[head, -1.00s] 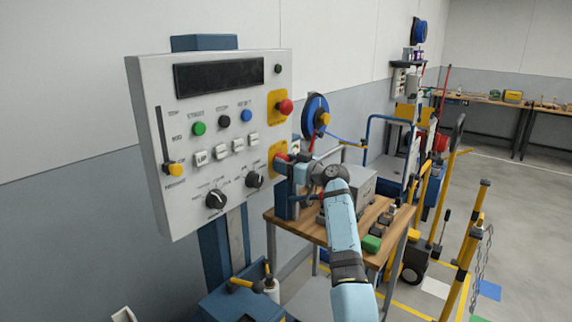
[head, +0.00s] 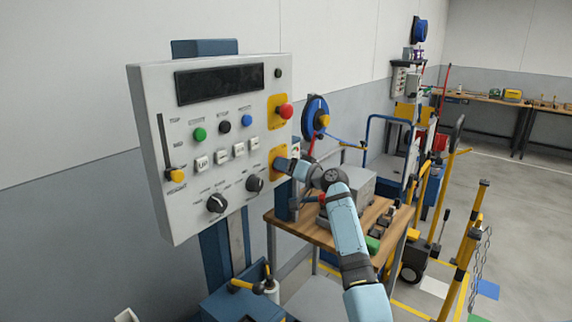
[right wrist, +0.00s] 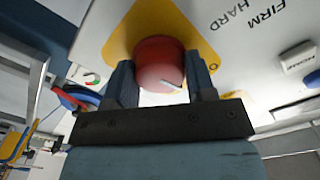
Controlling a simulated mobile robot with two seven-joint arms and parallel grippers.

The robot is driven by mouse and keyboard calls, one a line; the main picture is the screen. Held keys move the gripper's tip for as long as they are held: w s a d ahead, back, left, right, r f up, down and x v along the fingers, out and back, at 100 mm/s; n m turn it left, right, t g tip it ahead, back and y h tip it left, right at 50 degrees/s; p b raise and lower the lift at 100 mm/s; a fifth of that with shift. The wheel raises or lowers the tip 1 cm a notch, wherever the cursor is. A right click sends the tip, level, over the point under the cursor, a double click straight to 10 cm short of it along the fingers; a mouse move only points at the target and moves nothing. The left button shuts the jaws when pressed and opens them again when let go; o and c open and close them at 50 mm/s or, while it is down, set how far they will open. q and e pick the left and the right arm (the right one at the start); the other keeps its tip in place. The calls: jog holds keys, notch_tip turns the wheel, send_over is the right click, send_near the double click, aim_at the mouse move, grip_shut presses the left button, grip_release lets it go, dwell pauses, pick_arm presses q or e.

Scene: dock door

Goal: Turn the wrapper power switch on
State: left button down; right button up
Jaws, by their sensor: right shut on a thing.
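The wrapper control panel (head: 235,100) is a pale grey box on a blue post at the left of the head view. The power switch is a red rotary knob (right wrist: 158,62) on a yellow plate (head: 275,157) at the panel's lower right edge. A white mark shows on the knob in the right wrist view. My right gripper (head: 282,165) is at this plate and hides the knob in the head view. In the right wrist view its two fingers (right wrist: 160,82) are shut on the red knob, one on each side. My left gripper is not in view.
A red emergency button (head: 286,111) sits on another yellow plate above my gripper. Two black dials (head: 216,203), several coloured buttons and a yellow-handled slider (head: 177,175) share the panel. A wooden workbench (head: 320,235) stands below my right arm.

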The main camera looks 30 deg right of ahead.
jog(key=m+p, duration=0.6)
jog(key=m, duration=0.4)
jog(key=shift+m, duration=0.3)
jog(key=shift+m+p, duration=0.3)
jog(key=shift+p, duration=0.05)
jog(key=o, duration=0.9)
